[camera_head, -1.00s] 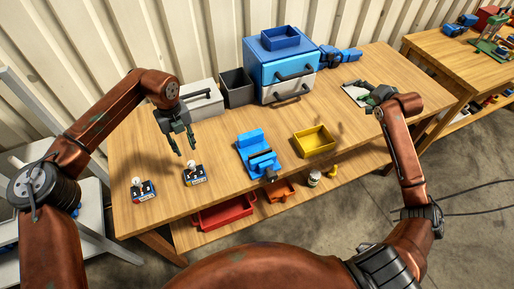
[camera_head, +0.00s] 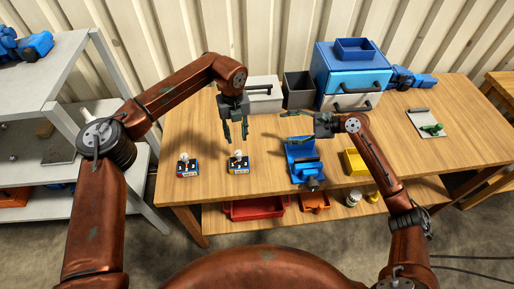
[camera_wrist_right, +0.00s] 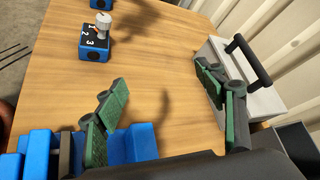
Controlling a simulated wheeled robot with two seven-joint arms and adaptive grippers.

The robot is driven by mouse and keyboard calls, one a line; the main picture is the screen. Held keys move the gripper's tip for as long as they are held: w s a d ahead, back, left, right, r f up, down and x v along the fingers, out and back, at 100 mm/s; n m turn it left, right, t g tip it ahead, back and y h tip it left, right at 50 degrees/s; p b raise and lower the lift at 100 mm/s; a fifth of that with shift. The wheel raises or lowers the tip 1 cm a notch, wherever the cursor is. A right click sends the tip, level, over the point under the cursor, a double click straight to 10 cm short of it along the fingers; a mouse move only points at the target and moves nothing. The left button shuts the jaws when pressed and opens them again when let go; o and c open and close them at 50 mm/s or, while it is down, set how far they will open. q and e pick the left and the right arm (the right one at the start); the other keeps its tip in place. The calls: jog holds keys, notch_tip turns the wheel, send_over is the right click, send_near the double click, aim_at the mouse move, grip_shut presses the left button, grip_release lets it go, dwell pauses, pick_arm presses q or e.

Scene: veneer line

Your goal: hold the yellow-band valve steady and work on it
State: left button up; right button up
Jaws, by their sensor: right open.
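Two small blue valve blocks with pale knobs stand near the table's front left: the left valve (camera_head: 187,168) and the right valve (camera_head: 238,164). One valve, numbered 1 to 3, shows in the right wrist view (camera_wrist_right: 97,38). My left gripper (camera_head: 236,138) is open, pointing down just above and behind the right valve, apparently apart from it. My right gripper (camera_head: 287,126) is open and empty over the blue vise, fingers pointing left; its spread fingers show in the wrist view (camera_wrist_right: 160,105).
The blue vise (camera_head: 304,170) and a yellow bin (camera_head: 355,162) stand right of the valves. A grey box with a handle (camera_head: 262,90), a dark bin (camera_head: 298,90) and a blue cabinet (camera_head: 345,75) line the back. A clipboard (camera_head: 425,122) lies at right.

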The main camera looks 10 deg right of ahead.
jog(key=s+a+f+m+g+y, duration=0.25)
jog(key=s+a+g, duration=0.3)
jog(key=a, duration=0.65)
jog(key=m, duration=0.1)
send_near(240, 165)
jog(key=shift+t+h, duration=0.25)
jog(key=shift+h, duration=0.1)
jog(key=a+f, duration=0.2)
jog(key=a, duration=0.1)
jog(key=shift+w+f, duration=0.35)
jog(key=shift+w, duration=0.05)
jog(key=x, duration=0.7)
jog(key=shift+a+r, duration=0.1)
jog(key=shift+a, duration=0.05)
jog(key=shift+c, duration=0.5)
jog(key=c, duration=1.5)
jog(key=shift+c, duration=0.2)
